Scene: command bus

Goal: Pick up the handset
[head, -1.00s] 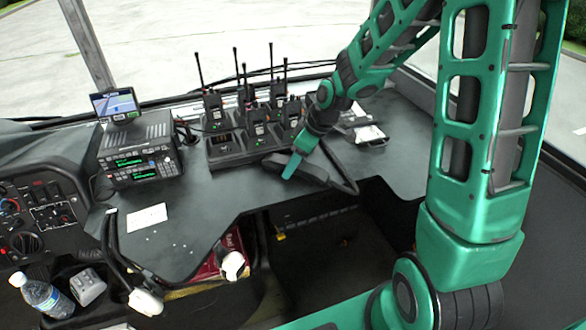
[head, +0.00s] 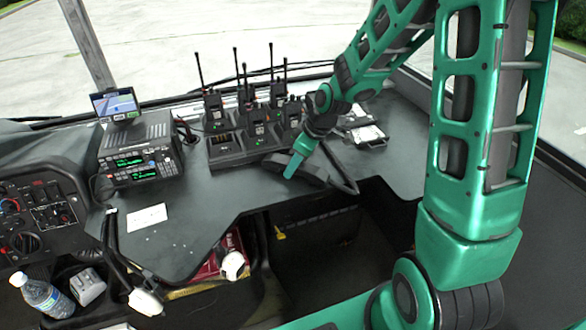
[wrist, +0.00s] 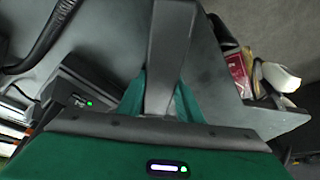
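The handset (head: 312,176) is a long dark grey piece on the dash top, in front of the radio charger. A black cord runs from it to the right. My gripper (head: 293,164) reaches down over it from the upper right, with a green finger across its middle. In the wrist view the handset (wrist: 172,50) runs up the picture between my two green fingers, my gripper (wrist: 163,92). The fingers lie against both its sides with no gap showing, so it looks shut on the handset. The handset's lower end is hidden behind my gripper body.
A charger (head: 228,155) with several upright handheld radios stands just behind the handset. A radio unit (head: 140,155) with a small screen (head: 116,104) is to the left. White paper (head: 147,218) lies near the front edge; an open footwell lies below.

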